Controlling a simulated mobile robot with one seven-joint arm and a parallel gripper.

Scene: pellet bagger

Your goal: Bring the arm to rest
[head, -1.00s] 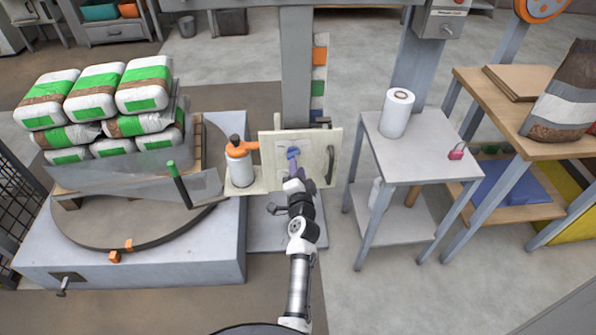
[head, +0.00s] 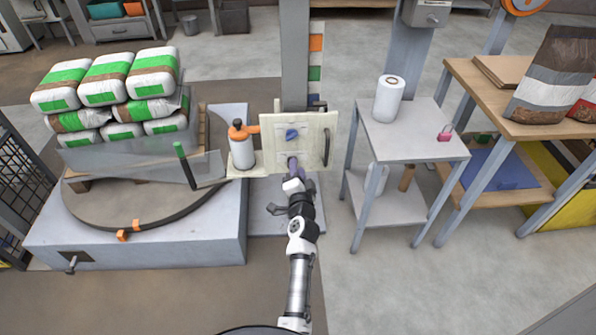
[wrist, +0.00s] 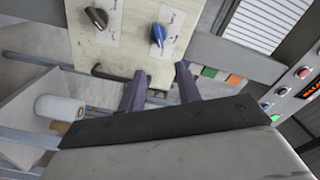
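My gripper (head: 293,165) is in front of the pale control panel (head: 268,160), just below its blue knob (head: 292,135) in the head view. In the wrist view my two purple fingers (wrist: 160,90) stand apart with nothing between them. The blue knob (wrist: 158,35) and a dark knob (wrist: 97,17) are on the panel beyond the fingertips, and I see a gap between fingers and knob. My arm reaches forward from the bottom of the head view, elbow joints bent.
Left of the panel is a white bottle with an orange top (head: 241,150). Further left, a turntable (head: 150,222) bears stacked bags (head: 108,80). Floor right of my arm is clear.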

